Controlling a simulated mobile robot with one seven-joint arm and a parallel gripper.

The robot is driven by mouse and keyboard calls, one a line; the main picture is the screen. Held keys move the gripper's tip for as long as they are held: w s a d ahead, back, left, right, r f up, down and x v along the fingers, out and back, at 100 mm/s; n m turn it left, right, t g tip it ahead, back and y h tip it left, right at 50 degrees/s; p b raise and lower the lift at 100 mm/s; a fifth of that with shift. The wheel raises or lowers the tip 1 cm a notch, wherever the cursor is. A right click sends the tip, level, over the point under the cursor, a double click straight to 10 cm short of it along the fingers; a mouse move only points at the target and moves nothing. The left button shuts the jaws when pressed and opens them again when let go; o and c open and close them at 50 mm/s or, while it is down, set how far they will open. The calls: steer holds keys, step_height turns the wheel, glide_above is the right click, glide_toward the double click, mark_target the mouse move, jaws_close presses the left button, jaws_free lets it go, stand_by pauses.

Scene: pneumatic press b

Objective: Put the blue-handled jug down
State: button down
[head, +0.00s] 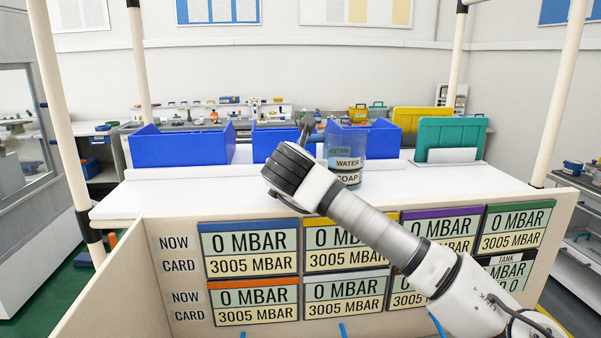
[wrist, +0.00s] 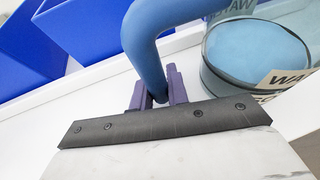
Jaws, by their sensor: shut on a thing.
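The jug (head: 346,158) is a clear, bluish vessel with WATER and SOAP labels, upright over the white shelf top in the head view. It also shows in the wrist view (wrist: 255,60), at the upper right, with blue inside. Its thick curved blue handle (wrist: 147,45) comes down between the purple fingers of my gripper (wrist: 157,90), which is shut on it. In the head view my wrist hides the fingers and the handle. I cannot tell whether the jug's base touches the shelf top.
The white shelf top (head: 150,193) has free room at the left. Blue bins (head: 183,149) stand along its back, with a teal bin (head: 450,136) and a yellow bin (head: 421,115) at the right. The display panel (head: 180,275) forms the front. Posts rise at the corners.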

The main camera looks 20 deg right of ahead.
steer(key=shift+f+b, duration=0.15)
steer(key=shift+b, duration=0.15)
steer(key=c, duration=1.4)
jaws_free()
steer(key=shift+o, duration=0.2)
